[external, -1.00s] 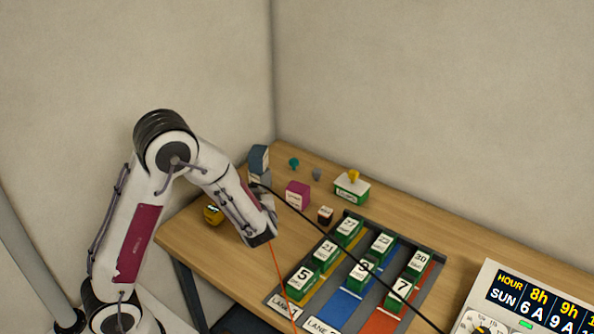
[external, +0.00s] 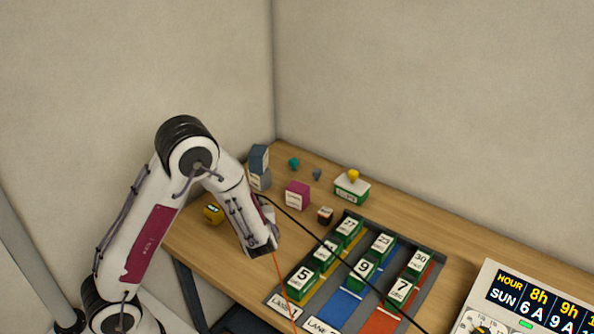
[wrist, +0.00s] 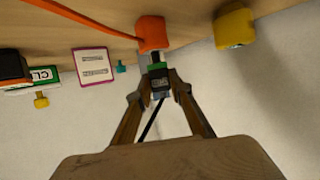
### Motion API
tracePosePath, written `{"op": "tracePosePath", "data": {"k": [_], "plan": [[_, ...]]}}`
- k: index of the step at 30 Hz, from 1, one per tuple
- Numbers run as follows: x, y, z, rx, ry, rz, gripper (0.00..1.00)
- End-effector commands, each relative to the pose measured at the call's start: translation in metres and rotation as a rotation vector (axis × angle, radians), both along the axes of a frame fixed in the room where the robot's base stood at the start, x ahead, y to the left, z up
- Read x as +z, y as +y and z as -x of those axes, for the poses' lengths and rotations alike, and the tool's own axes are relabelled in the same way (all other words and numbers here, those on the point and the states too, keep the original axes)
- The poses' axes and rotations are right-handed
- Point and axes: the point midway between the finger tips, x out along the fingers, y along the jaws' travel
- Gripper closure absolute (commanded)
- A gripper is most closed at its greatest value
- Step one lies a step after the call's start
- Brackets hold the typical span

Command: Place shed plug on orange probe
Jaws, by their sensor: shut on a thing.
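My gripper (wrist: 160,84) is shut on a small dark plug with a green band (wrist: 158,80), which I take as the shed plug. A black cable runs from the gripper area to the lower right in the external view. The orange probe (wrist: 152,33) is just beyond the plug in the wrist view, on the table, with an orange cable leading left. The plug's green end lines up with the probe; whether they touch I cannot tell. In the external view my gripper (external: 263,249) is low over the table's left part and hides the plug and probe.
A yellow object (external: 213,214) stands left of my arm. A pink box (external: 297,195), small dark box (external: 325,215), grey-blue boxes (external: 260,167) and green-white box (external: 352,187) stand behind. The lane tray (external: 437,270) with several numbered blocks lies right.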

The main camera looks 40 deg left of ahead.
Motion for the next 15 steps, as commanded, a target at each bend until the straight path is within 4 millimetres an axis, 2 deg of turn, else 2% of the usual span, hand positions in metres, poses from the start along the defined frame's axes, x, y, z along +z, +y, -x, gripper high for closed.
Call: {"op": "tracePosePath", "data": {"k": [1,3,15], "plan": [[-0.0007,0.0000,0.0000,0.000,0.000,0.000,0.77],[-0.0004,0.0000,0.0000,0.000,0.000,0.000,0.63],[0.0003,-0.0001,-0.0001,0.000,0.000,0.000,0.63]]}}
